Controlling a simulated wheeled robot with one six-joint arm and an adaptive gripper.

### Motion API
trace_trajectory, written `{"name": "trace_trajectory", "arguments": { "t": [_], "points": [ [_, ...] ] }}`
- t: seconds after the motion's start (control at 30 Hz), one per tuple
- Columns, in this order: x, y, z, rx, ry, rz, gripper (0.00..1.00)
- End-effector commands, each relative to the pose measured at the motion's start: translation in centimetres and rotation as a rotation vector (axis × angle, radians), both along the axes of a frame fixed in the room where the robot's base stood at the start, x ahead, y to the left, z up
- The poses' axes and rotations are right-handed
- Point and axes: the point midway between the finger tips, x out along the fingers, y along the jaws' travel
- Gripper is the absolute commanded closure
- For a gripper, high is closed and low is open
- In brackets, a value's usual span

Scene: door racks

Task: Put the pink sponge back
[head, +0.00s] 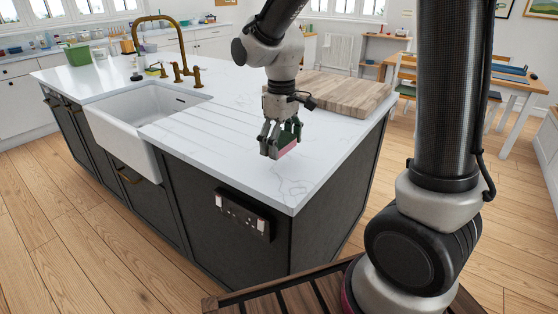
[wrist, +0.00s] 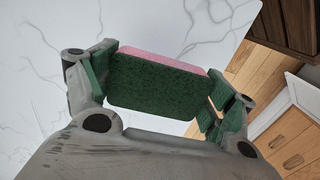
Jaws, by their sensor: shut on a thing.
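The pink sponge (head: 287,147) has a dark green scouring side. In the wrist view the sponge (wrist: 158,84) sits between my two fingers, green side facing the camera and pink along the far edge. My gripper (head: 281,140) is shut on it over the white marble island top, near the front right part. Whether the sponge touches the counter I cannot tell. The wrist view shows my gripper (wrist: 158,90) with a green pad on each finger at the sponge's two ends.
A wooden board (head: 335,93) lies on the island behind my gripper. A white sink (head: 150,112) with a brass tap (head: 165,45) is to the left, with a small yellow-green item (head: 154,70) beside it. The counter (head: 235,165) in front of my gripper is clear.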

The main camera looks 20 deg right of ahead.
Motion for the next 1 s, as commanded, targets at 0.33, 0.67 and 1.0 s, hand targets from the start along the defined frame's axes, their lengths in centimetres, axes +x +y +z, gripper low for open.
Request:
{"name": "trace_trajectory", "arguments": {
  "t": [0.33, 0.67, 1.0],
  "points": [
    [-0.1, 0.0, -4.8, -0.002, 0.004, 0.0, 0.47],
    [0.0, 0.0, -5.9, 0.001, -0.001, 0.0, 0.47],
    [0.0, 0.0, -6.1, 0.001, -0.001, 0.0, 0.0]
  ]
}}
